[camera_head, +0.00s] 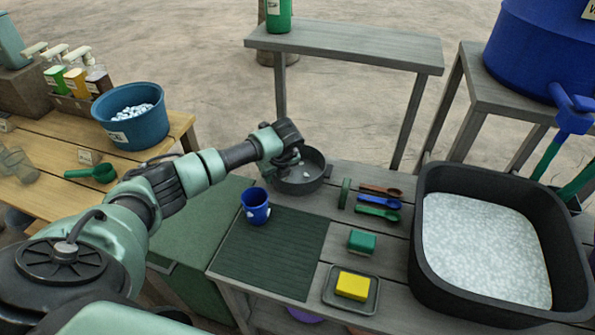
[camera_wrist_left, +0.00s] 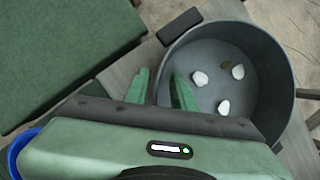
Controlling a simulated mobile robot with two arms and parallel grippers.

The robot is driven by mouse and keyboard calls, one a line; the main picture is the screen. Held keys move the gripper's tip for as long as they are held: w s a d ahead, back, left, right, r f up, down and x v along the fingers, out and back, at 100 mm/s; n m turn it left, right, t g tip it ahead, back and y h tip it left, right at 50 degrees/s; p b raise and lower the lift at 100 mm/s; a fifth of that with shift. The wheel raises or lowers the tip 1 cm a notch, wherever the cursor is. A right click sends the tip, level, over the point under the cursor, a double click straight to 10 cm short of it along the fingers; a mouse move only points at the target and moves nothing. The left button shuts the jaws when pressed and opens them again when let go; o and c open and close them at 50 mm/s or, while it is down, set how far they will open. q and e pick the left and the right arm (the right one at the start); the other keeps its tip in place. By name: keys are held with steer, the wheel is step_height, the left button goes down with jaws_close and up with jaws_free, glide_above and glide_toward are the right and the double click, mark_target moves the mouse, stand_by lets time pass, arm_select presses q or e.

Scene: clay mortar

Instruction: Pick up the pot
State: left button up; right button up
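The pot (camera_head: 313,180) is a round, dark grey vessel standing upright on the grey plank table, near its back edge. In the left wrist view the pot (camera_wrist_left: 262,112) has several small pieces inside, mostly white, and a dark handle block on its outer side. My left gripper (camera_head: 287,160) reaches down at the pot's left side. In the left wrist view its two green fingers (camera_wrist_left: 161,90) stand apart, one outside the pot wall and one inside, with the rim between them. I cannot tell whether they touch the wall. My right gripper is in neither view.
A blue cup (camera_head: 256,206) stands on the dark green mat (camera_head: 270,262) in front of the pot. Coloured spoons (camera_head: 378,202), a green block (camera_head: 361,242) and a yellow sponge on a tray (camera_head: 371,303) lie to the right. A large black basin (camera_head: 425,270) stands beyond them.

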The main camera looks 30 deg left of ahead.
arm_select(q)
jaws_close()
steer(key=shift+s, duration=0.1)
stand_by(1.1)
